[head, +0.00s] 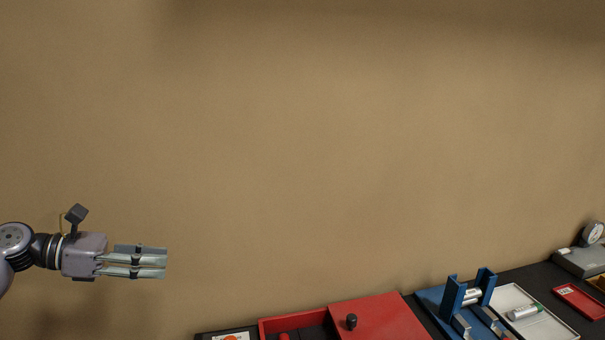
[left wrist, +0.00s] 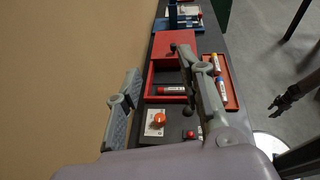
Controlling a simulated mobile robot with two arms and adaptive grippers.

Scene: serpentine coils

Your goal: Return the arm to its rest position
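My left gripper (head: 166,262) is at the left of the head view, raised in front of the bare wall and pointing right. In the left wrist view, its two grey fingers (left wrist: 165,100) stand well apart with nothing between them. The bench with the task objects lies below and beyond the fingers; the gripper touches nothing. A dark gripper, seemingly my right one (left wrist: 283,100), shows at the right edge of the left wrist view over the floor.
A red box with a partly open lid (head: 380,318) stands on the dark bench. A blue stand (head: 453,298), a white tray (head: 548,327) with a cylinder, a red tray (head: 580,302) and a grey gauge device (head: 583,260) are further right. The space before the wall is free.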

